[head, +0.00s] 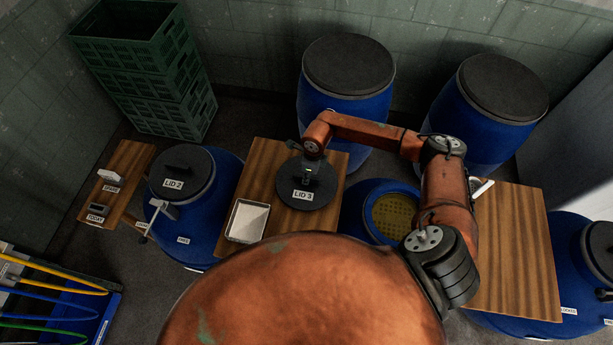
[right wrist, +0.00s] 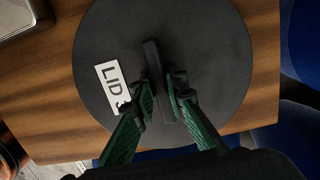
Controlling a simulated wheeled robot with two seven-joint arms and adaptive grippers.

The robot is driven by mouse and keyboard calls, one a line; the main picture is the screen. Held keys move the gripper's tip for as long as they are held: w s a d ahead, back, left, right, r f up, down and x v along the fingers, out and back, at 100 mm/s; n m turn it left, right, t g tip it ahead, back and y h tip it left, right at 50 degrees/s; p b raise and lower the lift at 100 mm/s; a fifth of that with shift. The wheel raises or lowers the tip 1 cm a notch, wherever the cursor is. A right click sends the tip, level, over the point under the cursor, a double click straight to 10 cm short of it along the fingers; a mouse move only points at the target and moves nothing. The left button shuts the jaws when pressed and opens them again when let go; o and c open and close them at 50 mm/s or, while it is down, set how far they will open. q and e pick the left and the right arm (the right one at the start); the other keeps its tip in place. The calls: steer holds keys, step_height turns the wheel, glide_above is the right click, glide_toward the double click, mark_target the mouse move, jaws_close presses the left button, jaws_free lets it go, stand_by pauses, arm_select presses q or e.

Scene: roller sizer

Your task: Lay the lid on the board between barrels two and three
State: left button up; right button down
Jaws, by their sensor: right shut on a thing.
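The round dark grey lid marked LID 3 (head: 322,190) is over the wooden board (head: 257,183) between the blue barrel with LID 2 (head: 181,174) and the open blue barrel (head: 378,187). My right gripper (head: 309,172) is shut on the lid's raised handle. In the right wrist view the green fingers (right wrist: 163,98) straddle the handle bar of the lid (right wrist: 215,60), which looks level above the board (right wrist: 50,105). I cannot tell whether it touches the wood. The open barrel shows a yellowish perforated surface inside. My left gripper is not seen.
A pale tray (head: 248,221) lies on the board at the lid's left. Two lidded blue barrels (head: 345,104) stand behind. Another board (head: 515,250) lies right of the open barrel, mostly bare. Green crates (head: 145,75) are stacked at the back left.

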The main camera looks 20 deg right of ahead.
steer(key=shift+f, duration=0.3)
steer(key=shift+f, duration=0.1)
steer(key=c, duration=1.9)
jaws_free()
steer(key=shift+c, duration=0.2)
step_height(320, 180, up, 12)
steer(key=d+b, duration=0.1)
steer(key=shift+s, duration=0.45)
